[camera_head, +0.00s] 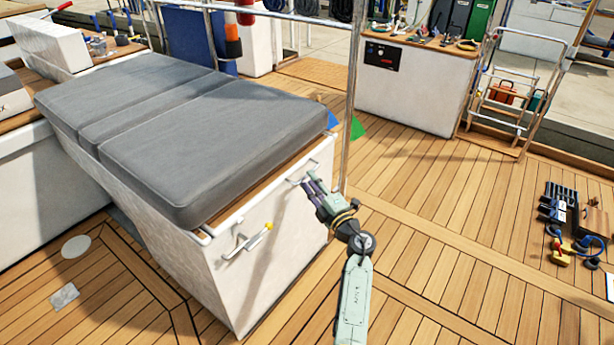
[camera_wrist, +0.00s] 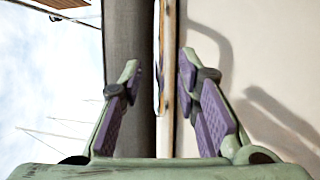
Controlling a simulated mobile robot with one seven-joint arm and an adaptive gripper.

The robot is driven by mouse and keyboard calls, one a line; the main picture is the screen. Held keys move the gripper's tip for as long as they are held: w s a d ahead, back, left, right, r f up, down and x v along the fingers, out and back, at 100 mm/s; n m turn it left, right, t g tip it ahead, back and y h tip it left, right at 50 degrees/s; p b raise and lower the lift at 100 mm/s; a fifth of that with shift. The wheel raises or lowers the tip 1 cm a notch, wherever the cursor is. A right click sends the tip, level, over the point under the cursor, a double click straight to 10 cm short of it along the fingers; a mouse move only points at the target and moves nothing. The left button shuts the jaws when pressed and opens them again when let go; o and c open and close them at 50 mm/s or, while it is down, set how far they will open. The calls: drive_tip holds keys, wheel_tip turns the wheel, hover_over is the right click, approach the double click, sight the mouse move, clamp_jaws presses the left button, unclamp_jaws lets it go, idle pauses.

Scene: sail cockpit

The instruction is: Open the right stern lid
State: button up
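The stern bench is a white box (camera_head: 215,285) with grey cushions (camera_head: 205,145) on top and a wooden lid edge (camera_head: 275,180) under the nearest cushion. A thin metal handle (camera_head: 304,172) is at the right end of that edge. My gripper (camera_head: 306,182) is at this handle in the head view. In the wrist view its purple-padded fingers (camera_wrist: 158,75) are spread apart. The grey cushion side (camera_wrist: 128,45) and the wooden edge (camera_wrist: 182,75) show between them, with a narrow metal piece (camera_wrist: 161,85). I cannot tell whether a finger touches the handle. The lid looks shut.
A vertical steel post (camera_head: 350,95) stands close behind my gripper. Teak deck (camera_head: 430,210) is open to the right. Loose tools (camera_head: 570,230) lie farther right.

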drive_tip(key=shift+x, duration=1.6)
clamp_jaws()
